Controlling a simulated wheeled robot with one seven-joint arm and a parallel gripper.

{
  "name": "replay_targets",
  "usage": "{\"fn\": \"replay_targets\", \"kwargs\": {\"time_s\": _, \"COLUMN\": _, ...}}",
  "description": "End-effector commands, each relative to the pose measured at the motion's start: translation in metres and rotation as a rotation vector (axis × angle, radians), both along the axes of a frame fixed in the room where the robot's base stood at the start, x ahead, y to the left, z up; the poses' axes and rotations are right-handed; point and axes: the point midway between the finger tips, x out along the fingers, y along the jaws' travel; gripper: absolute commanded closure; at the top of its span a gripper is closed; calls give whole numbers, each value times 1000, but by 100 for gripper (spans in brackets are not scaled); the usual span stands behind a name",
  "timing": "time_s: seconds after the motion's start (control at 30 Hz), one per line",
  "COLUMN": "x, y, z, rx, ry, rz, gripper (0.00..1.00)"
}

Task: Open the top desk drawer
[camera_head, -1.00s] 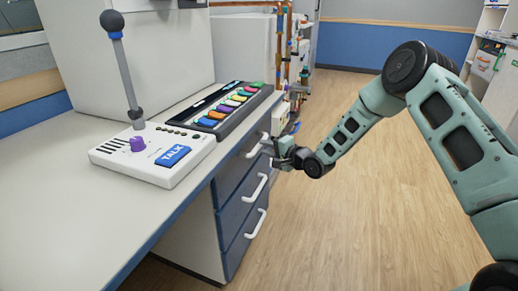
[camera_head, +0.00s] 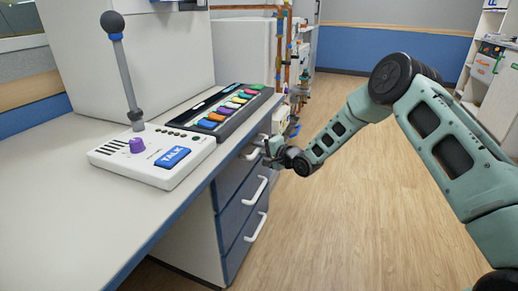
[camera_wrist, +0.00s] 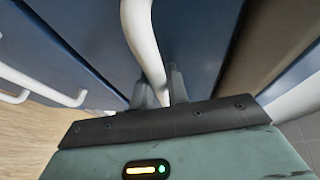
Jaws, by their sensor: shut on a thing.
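The desk's top drawer (camera_head: 232,172) is a dark blue front under the worktop, and shows no clear gap in the head view. Its white bar handle (camera_head: 254,150) is partly hidden by my gripper (camera_head: 268,152). In the wrist view the white handle (camera_wrist: 142,38) runs down between the two dark fingers of my gripper (camera_wrist: 160,90). The fingers are shut on it.
Two lower drawers with white handles, the middle one (camera_head: 256,190) and the bottom one (camera_head: 256,226), sit below. The wooden floor (camera_head: 350,220) is clear.

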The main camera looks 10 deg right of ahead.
Motion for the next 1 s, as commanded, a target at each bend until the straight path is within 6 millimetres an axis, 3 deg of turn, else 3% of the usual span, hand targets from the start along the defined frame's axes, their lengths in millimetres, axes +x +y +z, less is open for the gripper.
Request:
{"fn": "replay_targets", "kwargs": {"time_s": 0.17, "x": -10, "y": -14, "z": 1, "rx": 0, "ry": 3, "rz": -3, "gripper": 100}}
{"fn": "replay_targets", "kwargs": {"time_s": 0.37, "x": -33, "y": -47, "z": 2, "rx": 0, "ry": 6, "rz": -4, "gripper": 100}}
{"fn": "replay_targets", "kwargs": {"time_s": 1.0, "x": -139, "y": -190, "z": 2, "rx": 0, "ry": 4, "rz": -4, "gripper": 100}}
